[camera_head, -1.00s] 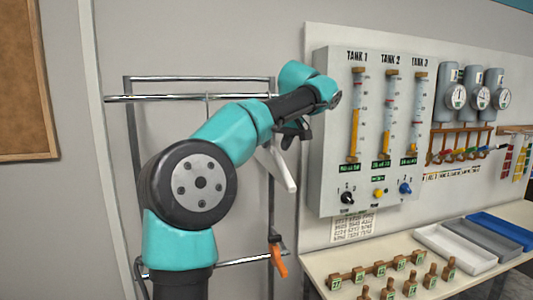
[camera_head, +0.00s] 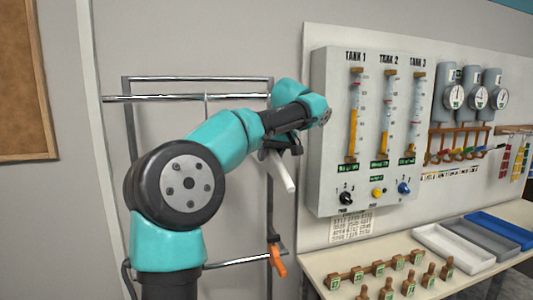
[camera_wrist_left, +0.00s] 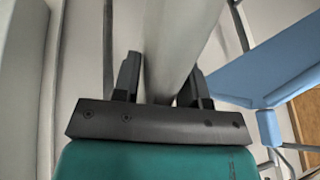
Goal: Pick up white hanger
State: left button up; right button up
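The white hanger (camera_head: 281,172) shows in the camera_head view as a slanted white bar below my left gripper (camera_head: 283,148). Its upper part is hidden behind the dark fingers. In the left wrist view my left gripper (camera_wrist_left: 162,85) has its two dark fingers apart, with the white hanger (camera_wrist_left: 180,35) running through the space between them. The fingers look close on both sides of it, and I see no clear grip. My right gripper is in neither view.
The chrome rail (camera_head: 165,98) runs across the rack behind my left arm. A pale blue part (camera_wrist_left: 265,65) is right of the gripper. The tank panel (camera_head: 328,130) stands close on the right, above a table (camera_head: 315,263).

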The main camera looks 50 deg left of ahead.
pick_arm(q)
grip_shut()
jog(key=shift+r, duration=0.15)
jog(key=shift+r, duration=1.65)
jog(key=s+d+r, duration=0.1)
jog(key=s+d, duration=0.9)
jog(key=d, duration=0.2)
jog(key=shift+d+r, duration=0.2)
